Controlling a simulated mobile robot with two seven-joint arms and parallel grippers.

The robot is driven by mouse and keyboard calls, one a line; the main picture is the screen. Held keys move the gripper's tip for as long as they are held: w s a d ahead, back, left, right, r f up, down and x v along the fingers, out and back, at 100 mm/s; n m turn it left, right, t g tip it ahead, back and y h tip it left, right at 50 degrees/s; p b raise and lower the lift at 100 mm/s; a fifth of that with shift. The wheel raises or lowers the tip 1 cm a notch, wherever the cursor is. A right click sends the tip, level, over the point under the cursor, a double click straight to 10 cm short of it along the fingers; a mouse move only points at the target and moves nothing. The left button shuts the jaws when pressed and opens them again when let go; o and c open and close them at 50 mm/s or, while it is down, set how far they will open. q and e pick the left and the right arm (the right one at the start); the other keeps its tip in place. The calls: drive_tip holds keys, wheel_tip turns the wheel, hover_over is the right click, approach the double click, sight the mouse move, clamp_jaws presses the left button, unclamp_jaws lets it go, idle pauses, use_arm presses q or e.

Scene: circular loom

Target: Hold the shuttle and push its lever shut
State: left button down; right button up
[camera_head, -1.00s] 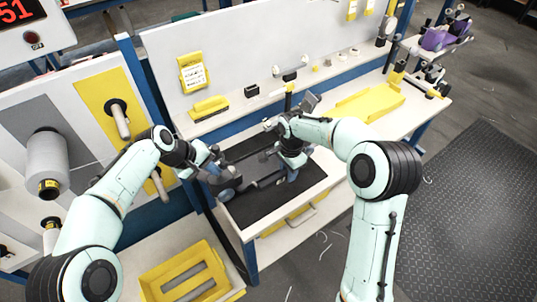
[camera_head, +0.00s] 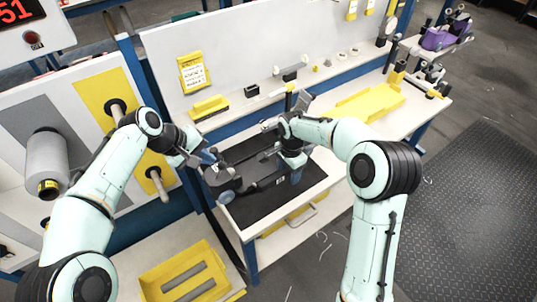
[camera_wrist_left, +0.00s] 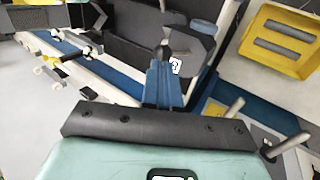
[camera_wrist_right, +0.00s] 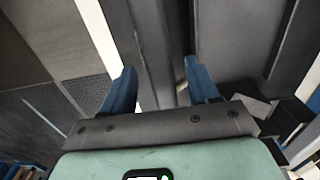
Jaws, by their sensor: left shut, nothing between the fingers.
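The dark grey shuttle (camera_head: 262,183) lies over the black mat of the white bench. My right gripper (camera_head: 292,170) is down around its body. In the right wrist view the blue fingers (camera_wrist_right: 160,80) flank the shuttle's long dark body (camera_wrist_right: 150,30), one on each side. My left gripper (camera_head: 212,157) is shut and empty, above the shuttle's left end. In the left wrist view its fingers (camera_wrist_left: 165,82) are together, in front of dark grey parts of the shuttle (camera_wrist_left: 190,45). I cannot clearly make out the lever or its angle.
A yellow bin (camera_head: 150,280) stands low at the left. A grey spool (camera_head: 46,160) and pegs stick out of the left panel. The black mat (camera_head: 250,216) is bare toward the front.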

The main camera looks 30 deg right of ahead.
wheel_tip(320, 180, up, 12)
idle(0.6)
